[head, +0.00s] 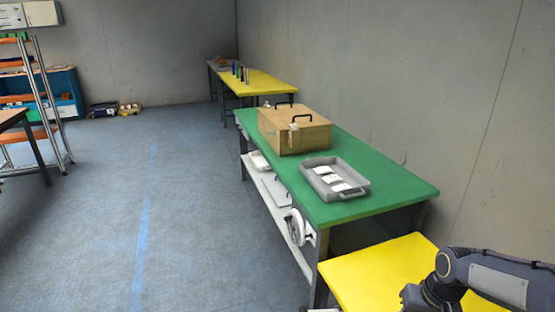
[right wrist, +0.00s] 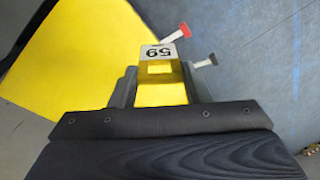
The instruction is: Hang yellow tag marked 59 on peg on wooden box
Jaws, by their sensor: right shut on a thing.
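The yellow tag (right wrist: 160,94) has a white label reading 59, upside down in the right wrist view. My right gripper (right wrist: 158,82) is shut on it, with a dark finger on each side. The wooden box (head: 280,137) stands on the green table (head: 395,181) in the head view. It has black handles on top and a small pale fitting (head: 293,130) on its near side; I cannot tell whether that is the peg. In the head view my right arm is at the bottom right, and its gripper is not clearly visible. My left gripper is out of view.
A grey tray (head: 361,190) with white items is on the green table, nearer than the box. A yellow table (head: 375,266) stands in front, and another yellow table (head: 262,85) is at the back.

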